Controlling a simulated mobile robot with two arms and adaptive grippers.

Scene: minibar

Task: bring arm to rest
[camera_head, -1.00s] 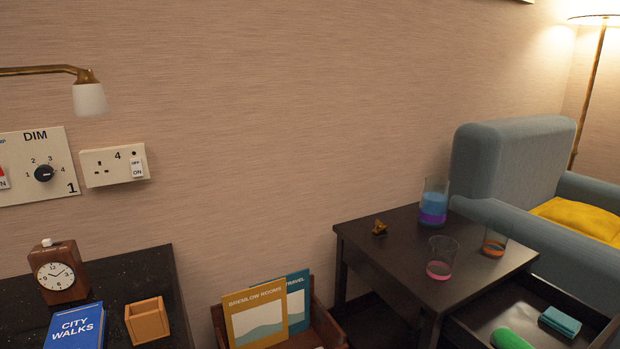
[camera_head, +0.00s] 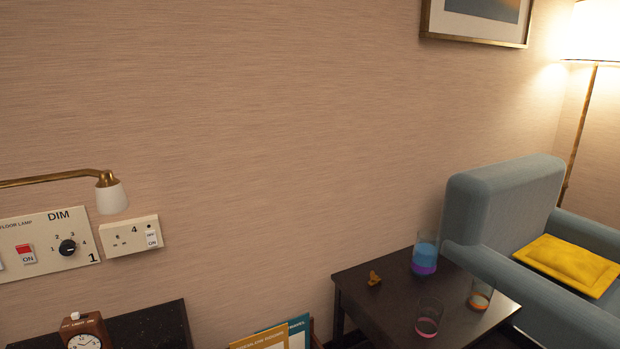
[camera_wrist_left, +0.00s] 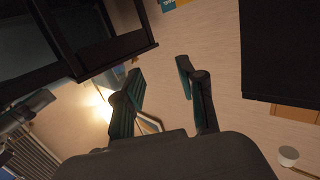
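My left gripper (camera_wrist_left: 155,92) shows in the left wrist view with its two dark fingers apart and nothing between them. Beyond it are the wall (camera_wrist_left: 225,70) and dark furniture on both sides. Neither of my arms shows in the head view. My right gripper is not seen in either view.
A dark side table (camera_head: 385,320) holds a tumbler with blue and purple layers (camera_head: 425,258), two other glasses (camera_head: 429,318) (camera_head: 480,294) and a small brass-coloured object (camera_head: 374,278). A blue armchair (camera_head: 500,205) stands at right. A clock (camera_head: 85,330) sits on the dark left surface (camera_head: 150,325).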

